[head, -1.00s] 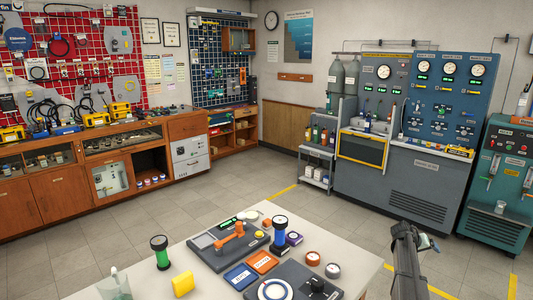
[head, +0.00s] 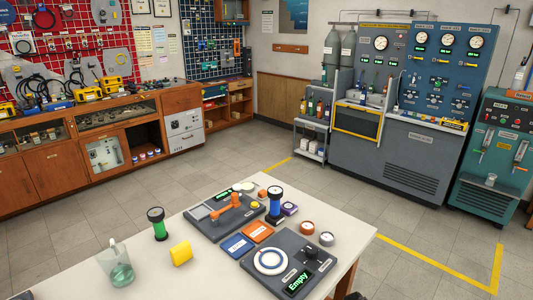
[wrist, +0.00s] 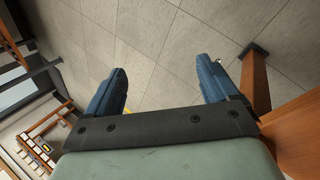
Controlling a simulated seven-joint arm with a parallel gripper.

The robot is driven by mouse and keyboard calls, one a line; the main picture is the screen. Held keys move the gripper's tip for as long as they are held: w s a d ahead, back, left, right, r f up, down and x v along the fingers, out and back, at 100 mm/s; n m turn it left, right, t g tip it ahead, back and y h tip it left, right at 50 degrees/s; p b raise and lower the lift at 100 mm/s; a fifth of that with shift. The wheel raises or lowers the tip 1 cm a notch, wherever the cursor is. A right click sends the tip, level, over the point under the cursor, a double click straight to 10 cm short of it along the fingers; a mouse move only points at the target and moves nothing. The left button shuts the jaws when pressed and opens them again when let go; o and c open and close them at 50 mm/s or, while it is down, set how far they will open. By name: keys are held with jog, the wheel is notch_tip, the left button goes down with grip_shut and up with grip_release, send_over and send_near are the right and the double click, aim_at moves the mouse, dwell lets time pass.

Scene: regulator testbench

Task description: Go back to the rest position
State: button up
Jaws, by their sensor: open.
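My gripper (wrist: 162,67) shows in the wrist view with its two blue fingers spread wide apart. Nothing is between the fingers, and only floor tiles show beyond them. A wooden table leg (wrist: 255,82) stands just to the right of the right finger, and the gap between them looks small. In the head view my gripper does not show clearly; a small dark shape sits at the bottom edge, and I cannot tell what it is.
The white worktable (head: 345,245) carries a beaker (head: 118,265), a yellow block (head: 181,253), a green-filled cylinder (head: 158,224), a blue-filled cylinder (head: 274,205) and a dial device (head: 270,262). Open floor (head: 430,225) lies right of it, before the blue test bench (head: 435,100).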

jog(key=s+a+f+n+g+y, duration=0.1)
jog(key=s+a+g+y, duration=0.1)
jog(key=s+a, duration=1)
jog(key=s+a+f+n+g+y, duration=0.1)
jog(key=s+a+f+g+y, duration=0.1)
jog(key=s+a, duration=1)
jog(key=s+y, duration=0.1)
jog(key=s, duration=0.5)
jog(key=shift+s+f, duration=0.25)
